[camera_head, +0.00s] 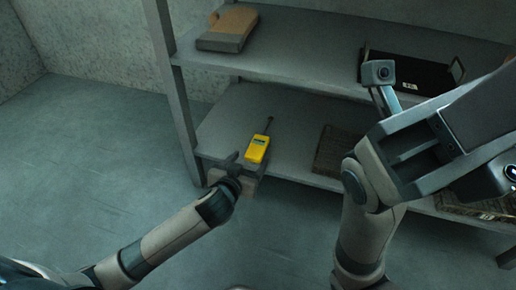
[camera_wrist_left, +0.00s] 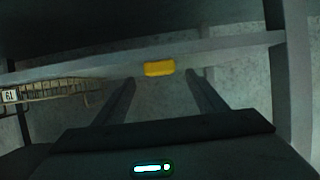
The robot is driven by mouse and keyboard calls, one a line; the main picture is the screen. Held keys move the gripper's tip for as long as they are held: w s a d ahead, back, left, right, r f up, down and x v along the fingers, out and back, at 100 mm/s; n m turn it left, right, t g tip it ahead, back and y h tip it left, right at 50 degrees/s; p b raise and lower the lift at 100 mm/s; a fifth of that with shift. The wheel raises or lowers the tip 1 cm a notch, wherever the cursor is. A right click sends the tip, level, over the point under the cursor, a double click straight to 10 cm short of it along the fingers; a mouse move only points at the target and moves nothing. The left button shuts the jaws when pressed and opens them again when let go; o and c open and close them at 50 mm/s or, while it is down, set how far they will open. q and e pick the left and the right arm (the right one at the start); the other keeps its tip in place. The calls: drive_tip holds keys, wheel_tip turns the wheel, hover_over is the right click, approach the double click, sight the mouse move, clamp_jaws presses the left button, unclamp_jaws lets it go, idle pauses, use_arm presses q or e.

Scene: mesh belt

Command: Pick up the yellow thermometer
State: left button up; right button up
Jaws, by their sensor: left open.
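The yellow thermometer (camera_head: 256,149) has a small dark screen and a thin dark probe pointing to the back of the lower shelf. It is at that shelf's front left end. My left gripper (camera_head: 243,166) is at the shelf's front edge, just in front of the thermometer, and partly hides its near end. In the left wrist view the thermometer (camera_wrist_left: 159,68) shows as a yellow block just past the tips of the open left gripper (camera_wrist_left: 160,78), roughly centred between them. The fingers do not hold it. My right arm stands at the right; its fingers cannot be made out.
The lower shelf (camera_head: 290,145) also bears a brown wire basket (camera_head: 338,150). A shelf post (camera_head: 172,85) stands left of the thermometer. The floor (camera_head: 100,150) at left is clear.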

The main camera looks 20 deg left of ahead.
sight(253, 156)
use_arm(q)
drive_tip(key=b+x, duration=0.2)
drive_tip(key=x, duration=0.1)
drive_tip(key=shift+f, duration=0.25)
drive_tip(key=shift+w+f+b, duration=0.1)
drive_tip(key=shift+w+b, duration=0.35)
drive_tip(key=shift+w, duration=0.05)
drive_tip(key=c, duration=1.2)
